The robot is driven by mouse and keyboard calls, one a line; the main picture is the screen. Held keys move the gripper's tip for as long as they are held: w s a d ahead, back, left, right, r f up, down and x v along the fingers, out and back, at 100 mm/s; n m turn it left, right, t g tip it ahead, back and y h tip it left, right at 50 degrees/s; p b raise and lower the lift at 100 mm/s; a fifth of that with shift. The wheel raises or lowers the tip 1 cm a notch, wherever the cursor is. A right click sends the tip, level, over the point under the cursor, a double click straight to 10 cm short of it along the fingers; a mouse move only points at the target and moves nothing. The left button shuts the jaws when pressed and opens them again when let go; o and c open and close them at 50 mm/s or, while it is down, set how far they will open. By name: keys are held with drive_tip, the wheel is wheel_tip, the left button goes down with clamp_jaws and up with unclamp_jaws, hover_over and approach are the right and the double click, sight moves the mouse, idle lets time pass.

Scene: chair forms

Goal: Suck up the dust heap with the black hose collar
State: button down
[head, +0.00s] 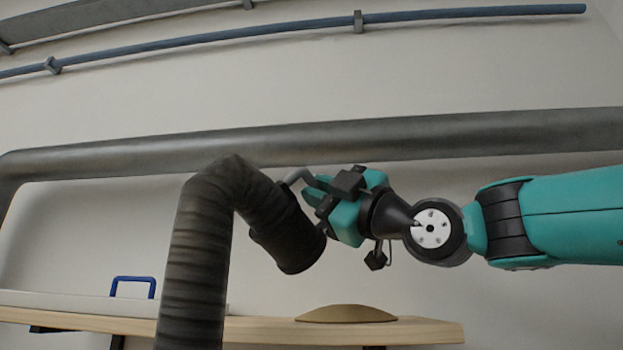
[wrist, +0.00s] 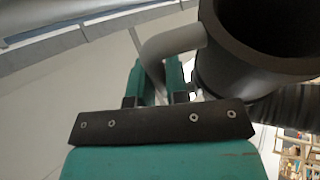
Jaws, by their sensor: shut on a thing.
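The black hose collar (head: 290,240) is the open end of a thick dark ribbed hose (head: 195,260) that rises from below and bends over at the top. Its mouth points down and to the right in the head view, above the shelf. In the wrist view the collar (wrist: 255,60) fills the upper right, its round mouth open. My gripper (head: 312,190) is shut on the collar's grey bent handle (wrist: 172,42), beside the collar. The dust heap (head: 346,314) is a low tan mound on the shelf, below and to the right of the collar mouth, apart from it.
The wooden shelf (head: 425,331) runs along the bottom of the head view. A blue handle (head: 133,287) stands at its left, by a long white piece (head: 60,302). A thick grey pipe (head: 420,138) crosses the wall behind my gripper. A thinner blue pipe (head: 300,27) runs higher up.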

drive_tip(key=shift+w+d+f+b, duration=0.35)
drive_tip(key=shift+w+f+b, duration=0.15)
drive_tip(key=shift+f+b, duration=0.2)
drive_tip(key=shift+w+d+f+b, duration=0.35)
drive_tip(key=shift+w+f+b, duration=0.1)
drive_tip(key=shift+f+b, duration=0.25)
drive_tip(key=shift+w+d+f+b, duration=0.35)
drive_tip(key=shift+w+f+b, duration=0.15)
drive_tip(key=shift+f+b, duration=0.2)
idle(0.4)
wheel_tip(320, 180, up, 10)
drive_tip(key=p, duration=0.6)
idle(0.6)
